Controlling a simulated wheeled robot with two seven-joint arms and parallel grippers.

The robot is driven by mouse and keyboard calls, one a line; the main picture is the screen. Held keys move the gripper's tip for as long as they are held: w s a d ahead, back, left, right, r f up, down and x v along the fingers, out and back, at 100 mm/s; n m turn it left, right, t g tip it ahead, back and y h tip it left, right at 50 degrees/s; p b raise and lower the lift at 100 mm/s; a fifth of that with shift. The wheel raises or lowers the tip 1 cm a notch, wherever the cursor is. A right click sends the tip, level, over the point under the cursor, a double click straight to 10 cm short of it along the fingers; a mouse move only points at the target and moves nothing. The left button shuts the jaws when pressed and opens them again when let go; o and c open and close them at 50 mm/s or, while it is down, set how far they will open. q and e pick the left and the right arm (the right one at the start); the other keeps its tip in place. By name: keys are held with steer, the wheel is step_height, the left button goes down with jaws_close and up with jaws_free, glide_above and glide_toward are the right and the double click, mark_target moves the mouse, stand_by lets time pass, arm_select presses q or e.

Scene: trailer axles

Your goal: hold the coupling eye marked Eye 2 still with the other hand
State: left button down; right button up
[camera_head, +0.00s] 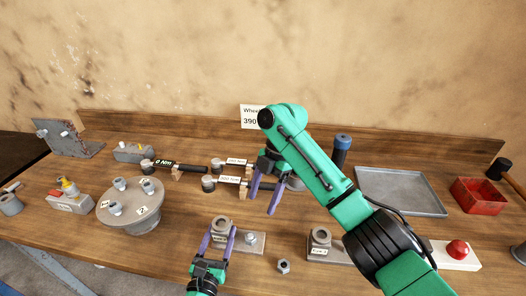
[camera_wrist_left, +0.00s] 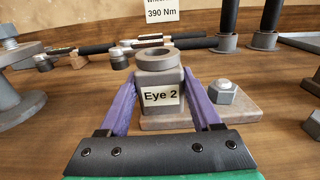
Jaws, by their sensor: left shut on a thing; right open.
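The coupling eye marked Eye 2 (camera_head: 221,226) stands upright on its flat plate near the front middle of the bench. In the left wrist view the Eye 2 block (camera_wrist_left: 158,82) shows its label facing me and a round ring on top. My left gripper (camera_head: 221,236) has its purple fingers on both sides of the block, shut on it. A bolt with a nut (camera_wrist_left: 223,92) sits on the plate right of the block. My right gripper (camera_head: 265,197) is open and empty above the bench, behind and right of Eye 2.
A second coupling eye (camera_head: 320,237) stands to the right, partly near my right arm. A loose nut (camera_head: 283,266) lies in front. A round hub (camera_head: 130,207) with studs is at left. Torque wrenches (camera_head: 180,166) lie behind. A grey tray (camera_head: 400,192) and red bin (camera_head: 478,195) are at right.

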arm_select(q)
steer(key=shift+c, duration=1.3)
jaws_free()
steer(key=shift+f, duration=0.2)
steer(key=shift+o, duration=1.3)
steer(key=shift+w, duration=0.1)
